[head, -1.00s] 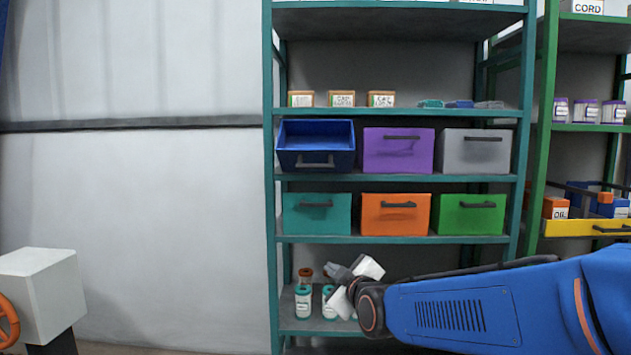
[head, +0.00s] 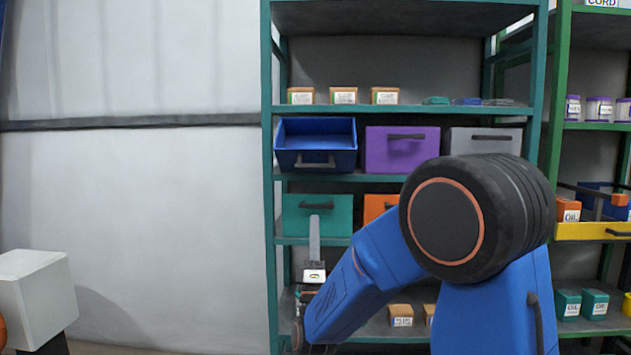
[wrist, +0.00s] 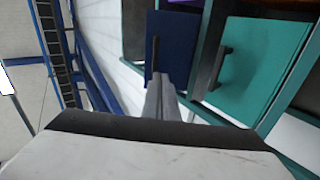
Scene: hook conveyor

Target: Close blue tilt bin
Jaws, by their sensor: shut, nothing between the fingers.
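The blue tilt bin (head: 316,146) stands on the upper bin shelf at its left end, tilted open with its inside showing and a grey handle on its front. It also shows in the wrist view, as a dark blue front (wrist: 173,45) with a dark handle, just beyond my fingers. My gripper (head: 314,228) is shut and empty. In the head view it points up in front of the teal bin (head: 332,215), below the blue bin. The fingertips (wrist: 163,80) overlap the lower part of the blue front in the wrist view; I cannot tell whether they touch.
A purple bin (head: 400,150) and a grey bin (head: 485,141) share the blue bin's shelf. An orange bin (head: 376,205) sits right of the teal one, partly hidden by my arm. The rack's left post (head: 267,200) is close by. Left of it is bare wall.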

